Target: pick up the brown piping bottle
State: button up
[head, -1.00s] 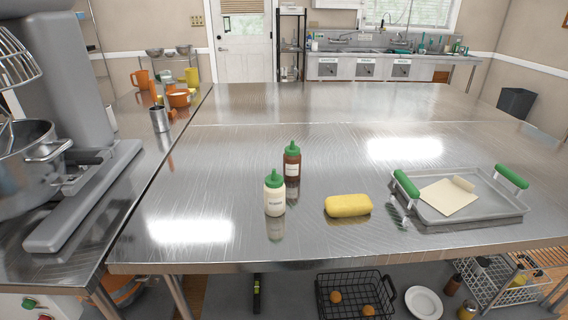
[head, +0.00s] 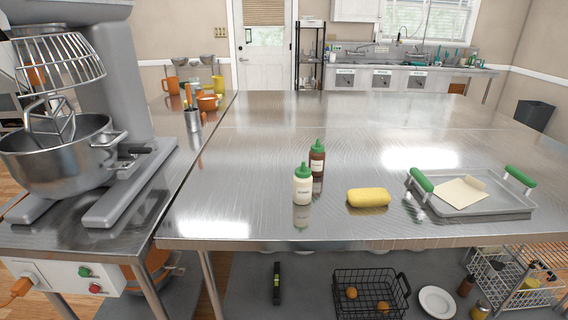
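The brown piping bottle (head: 317,159) has a green cap and a white label. It stands upright on the steel table (head: 260,210). A white piping bottle (head: 303,186) with a green cap stands upright just in front of it and to its left, hiding part of its lower left side. My gripper is not in the head view.
A yellow sponge-like block (head: 368,197) lies right of the bottles. A metal tray (head: 490,207) with green handles is further right. A large mixer (head: 60,150) stands on the left counter. A wire basket (head: 370,290) sits below. The table behind the bottles is clear.

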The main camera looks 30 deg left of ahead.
aim_at(317, 155)
jog(key=u, duration=0.9)
jog(key=i, duration=1)
jog(key=u, duration=0.1)
